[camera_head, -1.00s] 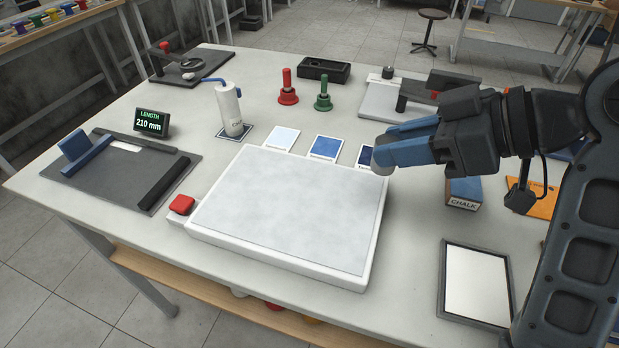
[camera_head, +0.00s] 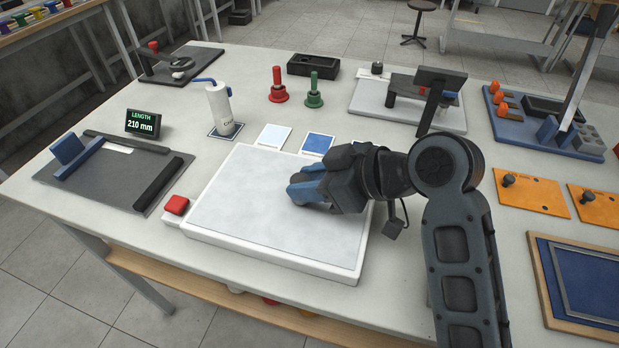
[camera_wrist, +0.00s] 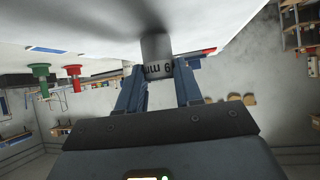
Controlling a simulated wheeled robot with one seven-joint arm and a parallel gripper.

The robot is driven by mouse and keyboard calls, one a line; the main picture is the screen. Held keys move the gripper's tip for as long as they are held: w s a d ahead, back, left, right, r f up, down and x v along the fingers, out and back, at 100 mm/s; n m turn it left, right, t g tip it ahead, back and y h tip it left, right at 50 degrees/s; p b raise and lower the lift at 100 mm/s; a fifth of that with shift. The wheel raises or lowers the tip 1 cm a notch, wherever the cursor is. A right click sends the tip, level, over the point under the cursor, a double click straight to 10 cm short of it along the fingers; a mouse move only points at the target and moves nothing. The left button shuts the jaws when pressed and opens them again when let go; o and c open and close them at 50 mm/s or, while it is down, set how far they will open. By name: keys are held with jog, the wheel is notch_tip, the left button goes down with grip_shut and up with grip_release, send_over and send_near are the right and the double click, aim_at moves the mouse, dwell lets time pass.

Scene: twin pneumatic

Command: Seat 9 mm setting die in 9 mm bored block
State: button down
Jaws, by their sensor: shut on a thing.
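My gripper (camera_head: 297,189) is over the pale top of the white slab, its fingers pointing left. In the wrist view my gripper (camera_wrist: 158,74) is shut on a grey cylindrical die (camera_wrist: 157,52), with dark lettering that reads as 9 mm upside down. The die stands out past the fingertips toward the white surface; I cannot tell if it touches anything. I cannot single out the 9 mm bored block in either view.
A white slab (camera_head: 205,232) with a red button (camera_head: 176,205) lies under my gripper. Red (camera_head: 277,90) and green (camera_head: 314,95) handled pieces, a white bottle (camera_head: 224,108) and a black tray (camera_head: 313,65) stand behind. A blue board (camera_head: 500,122) with small parts is at right.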

jog(key=shift+f, duration=0.2)
jog(key=c, duration=0.8)
grip_release()
jog(key=shift+o, duration=0.2)
